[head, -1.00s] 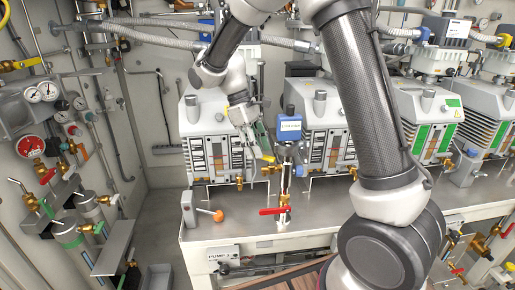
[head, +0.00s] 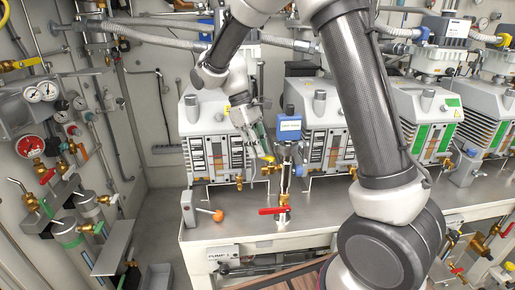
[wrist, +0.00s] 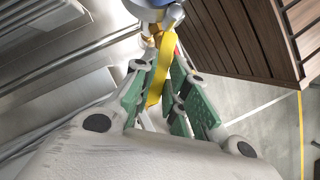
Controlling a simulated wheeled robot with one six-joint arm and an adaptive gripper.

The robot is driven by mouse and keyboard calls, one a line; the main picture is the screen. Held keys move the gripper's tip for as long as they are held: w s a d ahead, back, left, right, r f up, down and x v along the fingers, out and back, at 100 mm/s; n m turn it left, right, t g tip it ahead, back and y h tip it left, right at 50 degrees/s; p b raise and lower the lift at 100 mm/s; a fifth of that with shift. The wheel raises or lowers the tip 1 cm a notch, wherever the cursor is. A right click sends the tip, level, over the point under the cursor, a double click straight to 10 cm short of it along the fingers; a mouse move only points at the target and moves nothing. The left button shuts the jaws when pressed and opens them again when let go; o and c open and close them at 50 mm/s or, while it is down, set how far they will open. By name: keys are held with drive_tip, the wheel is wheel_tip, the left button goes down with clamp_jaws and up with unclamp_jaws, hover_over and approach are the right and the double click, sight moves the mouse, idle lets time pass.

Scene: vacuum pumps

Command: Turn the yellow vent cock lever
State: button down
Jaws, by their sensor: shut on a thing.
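The yellow vent cock lever (head: 268,158) shows at my fingertips in the head view, in front of the pumps and left of a blue box. In the wrist view the yellow lever (wrist: 161,68) is a long strip running between the green finger pads, up to a brass fitting at the top. My gripper (wrist: 162,58) is shut on the lever, with one finger on each side. In the head view my gripper (head: 259,146) comes down to the lever from the upper left. The lever's exact angle is hard to tell there.
A blue box (head: 289,128) stands just right of the lever. A red-handled valve (head: 274,211) and an orange knob (head: 218,215) are at the front of the metal bench (head: 240,232). A grey pump (head: 203,120) stands close behind my gripper.

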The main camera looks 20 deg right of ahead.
drive_tip(key=shift+w+d+m+g+y, duration=0.2)
drive_tip(key=shift+d+m+y, duration=0.25)
drive_tip(key=shift+m, duration=0.75)
drive_tip(key=shift+w+d+m+g+y, duration=0.2)
drive_tip(key=shift+d+m+y, duration=0.2)
drive_tip(key=shift+m, duration=0.8)
drive_tip(key=shift+w+d+m+g+y, duration=0.15)
drive_tip(key=shift+d+m+y, duration=0.25)
drive_tip(key=shift+m, duration=0.8)
drive_tip(key=shift+d, duration=0.1)
drive_tip(key=c, duration=1.4)
unclamp_jaws()
drive_tip(key=shift+r, duration=0.1)
drive_tip(key=v, duration=1.1)
drive_tip(key=shift+w+r, duration=0.2)
drive_tip(key=shift+r, duration=0.15)
